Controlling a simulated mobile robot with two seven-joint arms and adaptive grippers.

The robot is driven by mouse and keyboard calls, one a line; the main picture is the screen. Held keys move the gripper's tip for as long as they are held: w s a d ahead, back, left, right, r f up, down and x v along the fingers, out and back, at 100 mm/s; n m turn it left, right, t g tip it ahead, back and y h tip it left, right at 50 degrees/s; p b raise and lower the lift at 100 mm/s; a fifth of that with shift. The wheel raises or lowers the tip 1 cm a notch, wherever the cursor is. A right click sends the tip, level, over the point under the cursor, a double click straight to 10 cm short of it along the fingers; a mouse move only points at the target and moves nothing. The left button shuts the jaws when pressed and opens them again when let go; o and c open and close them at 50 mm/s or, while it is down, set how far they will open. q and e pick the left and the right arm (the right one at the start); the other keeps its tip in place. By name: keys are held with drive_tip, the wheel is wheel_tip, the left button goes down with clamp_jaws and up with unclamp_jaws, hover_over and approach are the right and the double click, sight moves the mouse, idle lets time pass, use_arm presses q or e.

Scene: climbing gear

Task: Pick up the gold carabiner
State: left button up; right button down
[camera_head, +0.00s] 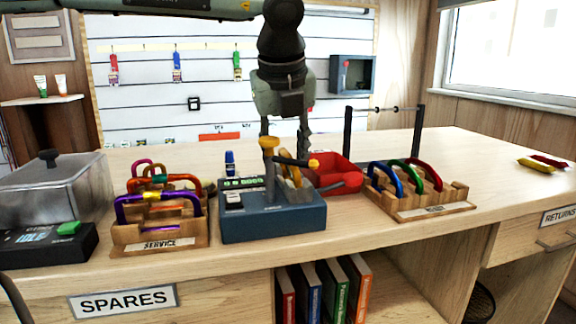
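A gold carabiner (291,171) appears to stand upright on the blue bench device (273,222), partly hidden behind the device's post and black lever. My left gripper (285,145) comes down from above with its two fingers apart. It is over the device, just above the carabiner, and nothing shows held between the fingers. I cannot tell whether a finger touches the carabiner. My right gripper is not in view.
A SERVICE rack (160,243) with several coloured carabiners stands left of the device. The counter's right side (490,170) is mostly clear.

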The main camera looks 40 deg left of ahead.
sight(287, 151)
use_arm(q)
clamp_jaws()
drive_tip(key=shift+r, duration=5.05)
drive_tip(key=c, duration=0.6)
unclamp_jaws()
clamp_jaws()
drive_tip(key=shift+d, duration=0.1)
